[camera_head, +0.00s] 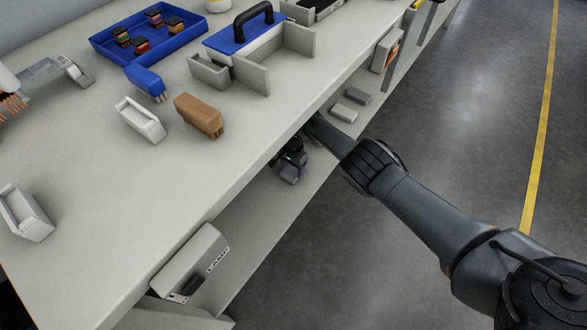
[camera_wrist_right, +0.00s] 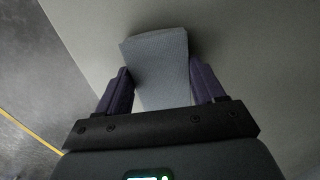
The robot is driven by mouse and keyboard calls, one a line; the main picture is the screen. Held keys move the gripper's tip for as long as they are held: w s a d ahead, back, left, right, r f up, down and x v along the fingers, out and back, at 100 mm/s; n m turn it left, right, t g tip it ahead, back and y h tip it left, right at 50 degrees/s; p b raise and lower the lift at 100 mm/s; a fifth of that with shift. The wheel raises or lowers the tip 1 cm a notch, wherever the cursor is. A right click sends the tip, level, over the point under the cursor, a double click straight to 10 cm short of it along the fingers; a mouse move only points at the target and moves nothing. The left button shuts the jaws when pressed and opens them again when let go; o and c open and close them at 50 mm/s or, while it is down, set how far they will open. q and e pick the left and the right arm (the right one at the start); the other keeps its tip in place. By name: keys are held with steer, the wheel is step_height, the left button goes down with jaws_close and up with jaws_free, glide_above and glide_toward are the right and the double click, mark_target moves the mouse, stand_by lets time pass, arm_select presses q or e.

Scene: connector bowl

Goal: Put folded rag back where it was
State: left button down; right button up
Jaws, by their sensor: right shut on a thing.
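My right gripper (camera_head: 289,166) reaches under the table edge, over the lower shelf. In the right wrist view, the two dark fingers of the right gripper (camera_wrist_right: 160,86) are shut on a pale grey folded rag (camera_wrist_right: 157,50). The rag is flat-sided and sticks out past the fingertips, in front of a plain pale surface. I cannot tell whether it touches that surface. In the head view the rag is hidden by the tabletop and my gripper. My left gripper is in neither view.
Two small grey blocks (camera_head: 351,105) lie on the lower shelf (camera_head: 315,172) beyond my right arm. A box marked LAMP (camera_head: 193,262) is at the near end. The tabletop (camera_head: 130,215) overhangs my gripper and holds connectors, a blue tray (camera_head: 108,48) and a blue-lidded toolbox (camera_head: 240,40).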

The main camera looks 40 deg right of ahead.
steer(key=shift+f, duration=0.15)
steer(key=o, duration=1)
